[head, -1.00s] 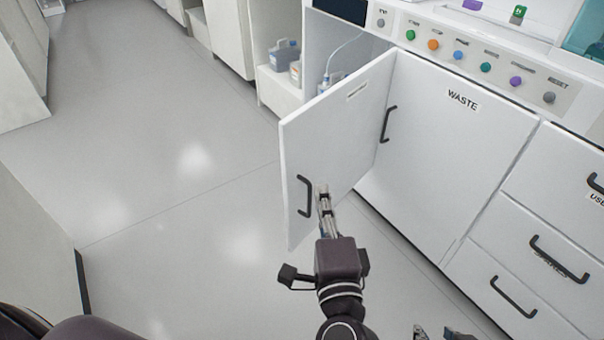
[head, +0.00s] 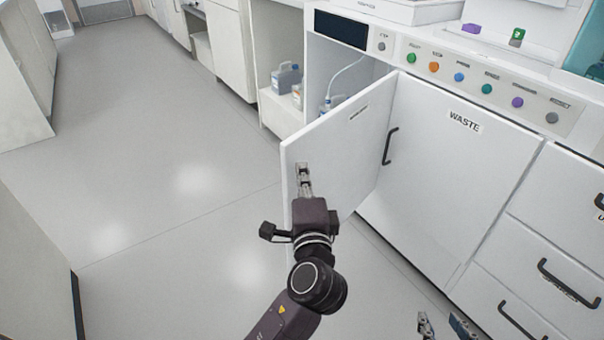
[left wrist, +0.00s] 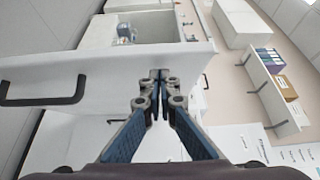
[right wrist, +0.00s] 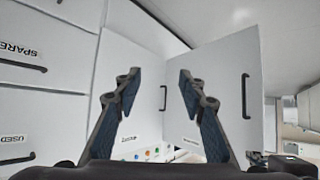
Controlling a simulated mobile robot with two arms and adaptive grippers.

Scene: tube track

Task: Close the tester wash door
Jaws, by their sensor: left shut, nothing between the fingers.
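The white wash door (head: 345,140) under the tester stands ajar, swung out from its compartment, in the head view. Its small label is too small to read. My left gripper (head: 302,168) is shut and empty in front of the door's outer face, near its free edge; I cannot tell whether it touches. It hides the door's black handle in the head view. The left wrist view shows that handle (left wrist: 42,98) left of the shut fingers (left wrist: 160,75). My right gripper (head: 442,325) is open and empty, low in front of the cabinets. The right wrist view also shows the door (right wrist: 228,85).
The WASTE door (head: 445,170) right of the open door is shut. Drawers (head: 550,250) with black handles are further right. Bottles (head: 287,78) stand in an open compartment to the left. Coloured buttons (head: 459,77) line the panel above. The floor (head: 160,190) at left is clear.

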